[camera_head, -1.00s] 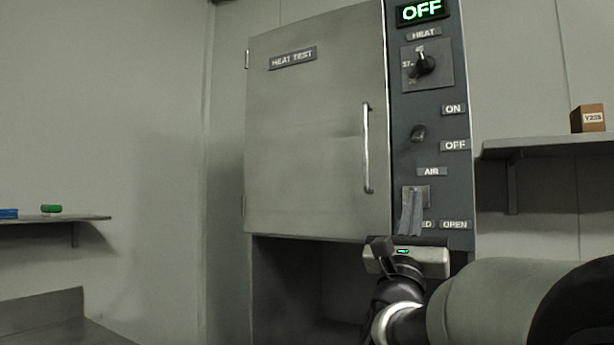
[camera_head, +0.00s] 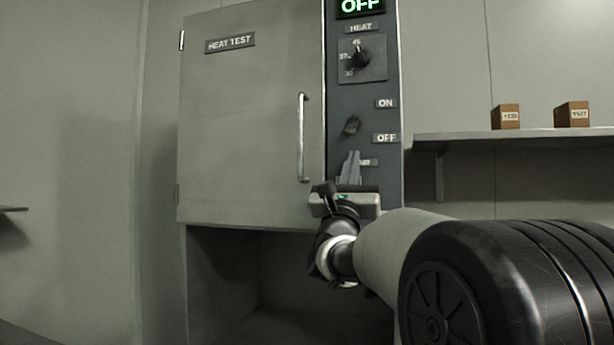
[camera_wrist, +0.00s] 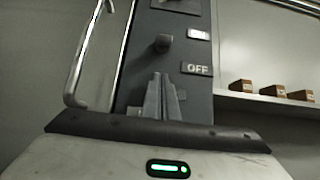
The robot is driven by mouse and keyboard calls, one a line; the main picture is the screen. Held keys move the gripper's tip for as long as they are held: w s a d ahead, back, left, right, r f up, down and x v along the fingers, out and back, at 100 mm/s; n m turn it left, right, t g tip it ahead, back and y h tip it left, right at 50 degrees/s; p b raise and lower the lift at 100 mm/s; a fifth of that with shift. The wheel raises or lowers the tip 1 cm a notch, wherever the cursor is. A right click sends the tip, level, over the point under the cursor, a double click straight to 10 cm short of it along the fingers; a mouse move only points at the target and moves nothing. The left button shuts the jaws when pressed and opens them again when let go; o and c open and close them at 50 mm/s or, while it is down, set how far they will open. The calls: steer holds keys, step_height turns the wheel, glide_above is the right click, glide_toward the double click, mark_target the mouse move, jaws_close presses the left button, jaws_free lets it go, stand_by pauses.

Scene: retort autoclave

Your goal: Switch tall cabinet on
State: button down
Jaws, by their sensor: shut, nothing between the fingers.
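The tall cabinet (camera_head: 250,130) has a shut door labelled HEAT TEST and a dark control panel on its right side. Its display (camera_head: 360,8) reads OFF in green. The power switch (camera_head: 352,125) is a dark knob between the ON and OFF labels; it also shows in the wrist view (camera_wrist: 163,43). My gripper (camera_head: 350,156) is shut and empty, pointing up just below the switch and in front of the AIR label, apart from the switch in the picture. In the wrist view its fingertips (camera_wrist: 160,80) are together below the switch. The lower panel is hidden behind my gripper.
The heat dial (camera_head: 361,57) sits above the switch. The door handle (camera_head: 302,137) stands out vertically left of the panel, close to my gripper. A shelf (camera_head: 520,135) at right carries small brown boxes (camera_head: 506,117). The cabinet is open below the door.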

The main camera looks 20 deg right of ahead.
mark_target(352, 127)
steer(key=shift+s+a+r, duration=0.2)
steer(key=shift+s+r, duration=0.1)
steer(key=shift+r, duration=0.25)
steer(key=shift+s+a+r, duration=0.2)
steer(key=shift+s+r, duration=0.05)
steer(key=shift+r, duration=0.35)
steer(key=shift+s+a+r, duration=0.2)
steer(key=shift+s+r, duration=0.1)
steer(key=shift+r, duration=0.25)
steer(key=shift+r, duration=0.1)
